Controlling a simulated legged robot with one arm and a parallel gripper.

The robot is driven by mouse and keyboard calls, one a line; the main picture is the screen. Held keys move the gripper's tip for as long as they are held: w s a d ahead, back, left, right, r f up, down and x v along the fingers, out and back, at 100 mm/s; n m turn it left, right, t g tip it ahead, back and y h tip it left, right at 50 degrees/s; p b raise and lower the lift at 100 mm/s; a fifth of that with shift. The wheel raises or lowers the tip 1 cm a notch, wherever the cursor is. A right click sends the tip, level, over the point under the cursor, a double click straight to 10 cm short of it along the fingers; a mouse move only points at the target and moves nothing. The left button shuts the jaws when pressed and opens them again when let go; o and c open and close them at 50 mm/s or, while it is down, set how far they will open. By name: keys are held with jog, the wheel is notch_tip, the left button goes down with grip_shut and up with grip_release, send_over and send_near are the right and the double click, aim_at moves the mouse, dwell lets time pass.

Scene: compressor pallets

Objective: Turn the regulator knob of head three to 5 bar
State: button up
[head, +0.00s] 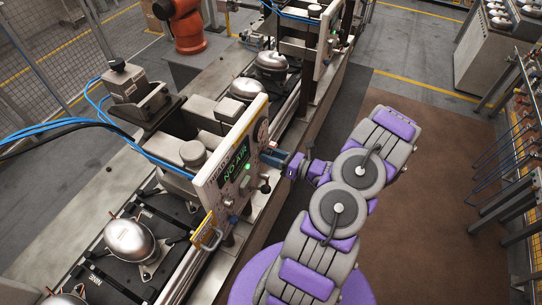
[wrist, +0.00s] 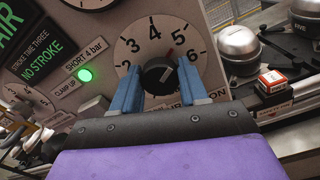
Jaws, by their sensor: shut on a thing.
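The regulator knob (wrist: 158,76) is a dark round knob on a pale dial (wrist: 150,40) numbered 2 to 6 in the wrist view. A small orange mark shows on the knob, towards the upper right, roughly between 4 and 5; its exact reading is hard to tell. My gripper (wrist: 158,64) has its blue fingers on either side of the knob and is shut on it. In the head view my gripper (head: 274,157) reaches the face of the white head panel (head: 213,180), which hides the knob. The panel's screen reads "NO AIR".
A green lamp (wrist: 85,75) is lit beside a "SHORT 4 bar" label. A black ball-ended lever (head: 265,186) sticks out below my gripper. Silver compressors (head: 130,238) stand on pallets along the line. A small red-and-white box (wrist: 275,82) lies at right. Brown floor mat (head: 430,200) is clear.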

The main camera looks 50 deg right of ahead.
jog(key=o, duration=1.1)
jog(key=shift+d, duration=0.25)
jog(key=shift+c, duration=0.2)
jog(key=shift+a, duration=0.1)
jog(key=b+v, duration=0.2)
jog(key=v, duration=1.5)
jog(key=shift+s, duration=0.25)
jog(key=shift+d, duration=0.2)
